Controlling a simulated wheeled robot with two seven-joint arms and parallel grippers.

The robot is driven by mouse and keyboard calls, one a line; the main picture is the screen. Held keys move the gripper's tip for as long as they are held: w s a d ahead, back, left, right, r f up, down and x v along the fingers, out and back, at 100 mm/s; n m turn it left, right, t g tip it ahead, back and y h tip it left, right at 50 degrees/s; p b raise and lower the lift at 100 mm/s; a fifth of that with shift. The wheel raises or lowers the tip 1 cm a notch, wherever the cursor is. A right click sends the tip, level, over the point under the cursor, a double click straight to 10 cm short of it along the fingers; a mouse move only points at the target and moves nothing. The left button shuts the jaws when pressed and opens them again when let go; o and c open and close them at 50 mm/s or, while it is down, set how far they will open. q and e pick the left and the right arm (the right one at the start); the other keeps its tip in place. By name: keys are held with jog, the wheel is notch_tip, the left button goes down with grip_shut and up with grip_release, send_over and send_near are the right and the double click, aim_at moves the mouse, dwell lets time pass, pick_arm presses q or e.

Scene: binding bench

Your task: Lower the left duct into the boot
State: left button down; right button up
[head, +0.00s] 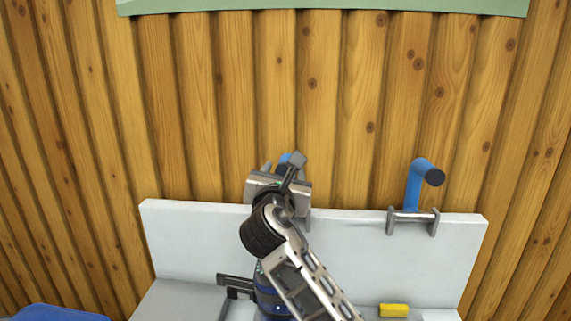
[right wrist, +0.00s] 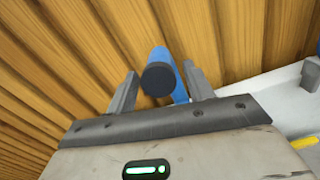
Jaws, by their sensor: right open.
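The left duct is blue with a dark round end; in the right wrist view this duct (right wrist: 180,88) stands between the two fingers of my right gripper (right wrist: 160,76). In the head view only a bit of blue (head: 285,157) shows past my right gripper (head: 282,165), whose arm hides most of it. My right gripper is open around the duct; I cannot tell whether a finger touches it. A dark blue banded upright part (head: 268,298) shows below the wrist, partly hidden; I cannot tell whether it is the boot. My left gripper is out of view.
A second blue duct (head: 413,185) with a black end stands at the right in a grey bracket (head: 412,220) on the white back panel (head: 190,235). A yellow block (head: 393,310) lies on the bench. A dark bracket (head: 236,281) and a blue item (head: 55,313) are at lower left.

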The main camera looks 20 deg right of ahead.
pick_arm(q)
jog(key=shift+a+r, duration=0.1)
pick_arm(e)
jog(key=shift+x, duration=1.9)
